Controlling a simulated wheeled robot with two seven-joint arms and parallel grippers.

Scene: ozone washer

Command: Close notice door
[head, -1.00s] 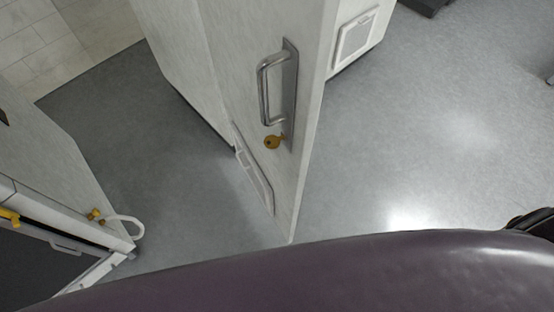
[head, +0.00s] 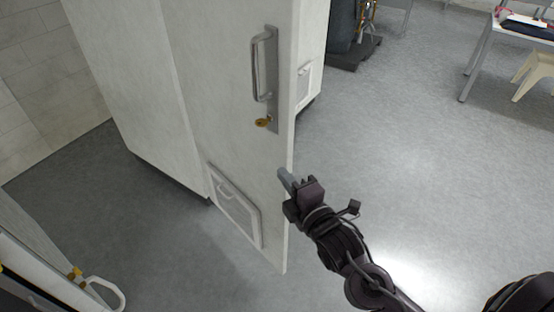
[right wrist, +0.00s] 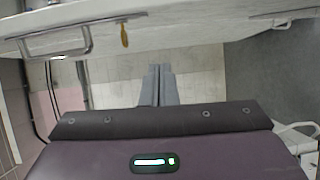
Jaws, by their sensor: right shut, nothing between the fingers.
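A pale grey door (head: 225,140) stands open in the head view, its free edge toward the middle of the picture. It carries a metal pull handle (head: 262,65), a brass key (head: 263,122) below the handle and a vent panel (head: 235,205) near the bottom. My right gripper (head: 286,182) is beside the door's free edge, below the key's height in the picture; I cannot tell whether it touches. In the right wrist view its fingers (right wrist: 158,85) are together and empty, with the door (right wrist: 185,38) across the top. My left gripper is not in view.
A second white panel with a white loop handle (head: 105,293) is at the lower left. A table (head: 510,38) and a cream stool (head: 538,72) stand at the upper right. Grey floor (head: 410,150) is clear right of the door.

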